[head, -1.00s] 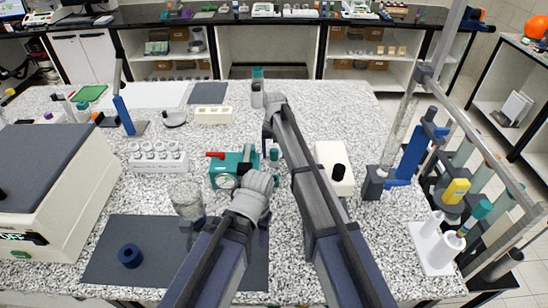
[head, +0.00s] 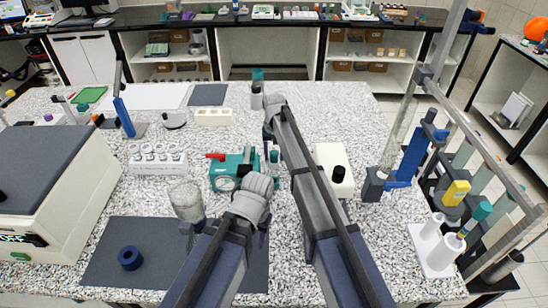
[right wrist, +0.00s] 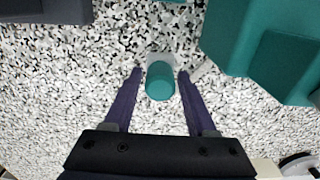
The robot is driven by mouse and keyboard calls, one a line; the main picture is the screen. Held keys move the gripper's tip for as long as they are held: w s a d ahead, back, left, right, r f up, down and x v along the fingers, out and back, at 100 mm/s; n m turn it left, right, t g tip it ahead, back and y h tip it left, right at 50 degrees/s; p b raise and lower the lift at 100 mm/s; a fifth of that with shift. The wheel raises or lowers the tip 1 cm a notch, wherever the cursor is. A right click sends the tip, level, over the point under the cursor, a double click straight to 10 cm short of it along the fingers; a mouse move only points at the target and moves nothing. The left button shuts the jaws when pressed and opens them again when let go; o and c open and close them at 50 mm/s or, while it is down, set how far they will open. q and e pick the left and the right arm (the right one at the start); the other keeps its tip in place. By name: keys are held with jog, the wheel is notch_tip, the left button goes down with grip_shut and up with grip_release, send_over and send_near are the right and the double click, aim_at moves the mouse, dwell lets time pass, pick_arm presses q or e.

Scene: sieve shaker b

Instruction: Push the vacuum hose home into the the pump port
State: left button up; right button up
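The teal pump (head: 226,174) with a red lever stands mid-table, and its teal body shows at the right of the right wrist view (right wrist: 262,45). I cannot clearly make out the hose. A short teal cylinder (right wrist: 160,84) with a pale piece behind it stands between the fingers of my right gripper (right wrist: 160,72). These purple fingers are open, with a visible gap on each side of the cylinder. In the head view my right arm reaches down just right of the pump. My left gripper (head: 264,236) is mostly hidden behind its own arm; only a purple bit shows.
A clear jar (head: 187,197) stands left of my left arm, near a dark mat (head: 110,270) bearing a dark blue ring (head: 130,258). A white vial rack (head: 158,164) is left of the pump. A cream box (head: 334,160) with a black knob is to the right.

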aim_at(274, 152)
grip_shut()
pick_arm(q)
jog(key=shift+r, duration=0.2)
pick_arm(e)
jog(key=shift+r, duration=0.2)
dwell(0.4)
pick_arm(q)
jog(key=shift+r+p, duration=2.85)
jog(key=shift+p, duration=0.2)
pick_arm(e)
jog(key=shift+r, duration=2.8)
jog(key=shift+r+p, duration=1.5)
jog(key=shift+r, duration=0.05)
pick_arm(q)
notch_tip(274, 152, up, 3)
jog(key=shift+f, duration=0.1)
pick_arm(e)
jog(key=shift+f, duration=0.1)
pick_arm(q)
jog(key=shift+w+f+b, duration=0.5)
jog(key=shift+f+b, duration=0.4)
jog(key=shift+b, duration=0.1)
pick_arm(e)
jog(key=s+f, duration=0.2)
jog(key=s, duration=0.8)
